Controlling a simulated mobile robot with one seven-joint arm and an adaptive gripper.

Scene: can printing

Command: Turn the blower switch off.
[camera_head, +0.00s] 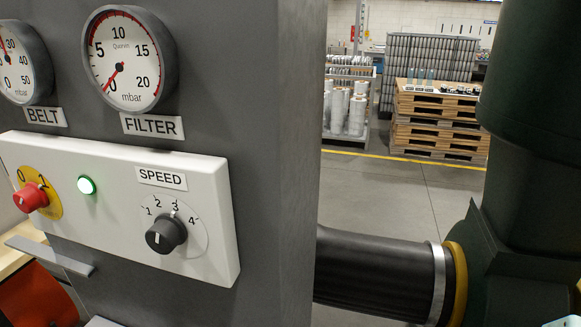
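A red rotary knob (31,198) sits on a yellow disc marked 0 and 1, at the left end of a white control panel (110,225). No label naming it as the blower switch shows. Which mark the knob points to is hard to tell. A green lamp (86,185) just right of it is lit. My gripper is not recognisable in this view, and nothing is seen touching the knob.
A dark SPEED knob (166,234) is on the same panel. BELT (20,62) and FILTER (126,58) gauges are above. A grey bar (48,255) juts out below the red knob. A black hose (375,277) runs right to a dark green housing (540,180).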

